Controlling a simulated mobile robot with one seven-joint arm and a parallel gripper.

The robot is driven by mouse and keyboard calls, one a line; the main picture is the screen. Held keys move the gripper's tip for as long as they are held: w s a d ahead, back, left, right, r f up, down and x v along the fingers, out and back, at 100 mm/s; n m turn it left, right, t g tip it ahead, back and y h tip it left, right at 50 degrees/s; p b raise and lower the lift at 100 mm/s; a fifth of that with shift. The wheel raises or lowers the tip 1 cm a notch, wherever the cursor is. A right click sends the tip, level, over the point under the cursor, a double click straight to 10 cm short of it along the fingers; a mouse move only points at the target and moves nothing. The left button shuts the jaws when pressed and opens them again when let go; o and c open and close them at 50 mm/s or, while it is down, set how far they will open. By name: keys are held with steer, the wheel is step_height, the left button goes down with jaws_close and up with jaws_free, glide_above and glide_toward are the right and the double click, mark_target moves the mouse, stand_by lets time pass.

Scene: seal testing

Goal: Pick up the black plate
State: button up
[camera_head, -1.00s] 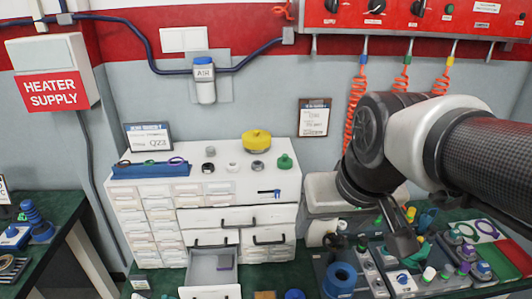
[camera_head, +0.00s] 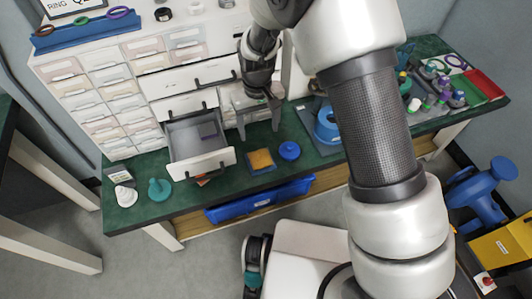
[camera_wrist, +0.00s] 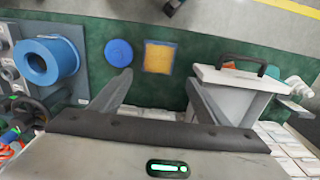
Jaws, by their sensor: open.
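My gripper (camera_head: 259,123) is open and empty, pointing down above the green bench in front of the drawer cabinet. In the head view this square (camera_head: 261,161) lies on the bench in front of the gripper. No plainly black plate stands out; I cannot tell whether this square is it. A small dark purple-grey piece (camera_head: 208,132) lies in the open drawer.
The open drawer (camera_head: 215,164) juts out left of the gripper. A blue round lid (camera_head: 289,151) lies right of the square, and a blue ring-shaped part (camera_head: 327,124) stands farther right. A white piece (camera_head: 125,196) and a teal piece (camera_head: 159,189) stand at the bench's left.

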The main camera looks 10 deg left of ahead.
steer(key=b, duration=0.2)
glide_above(260, 159)
steer(key=f, duration=1)
steer(key=shift+s+d+f, duration=0.1)
steer(key=shift+s+f, duration=0.05)
steer(key=shift+s, duration=0.15)
steer(key=shift+w+f+b, duration=0.15)
steer(key=shift+f+b, duration=0.05)
steer(key=shift+f, duration=1.35)
steer(key=shift+w+f+b, duration=0.15)
steer(key=shift+f, duration=1.4)
steer(key=shift+r, duration=0.1)
steer(key=c, duration=1.6)
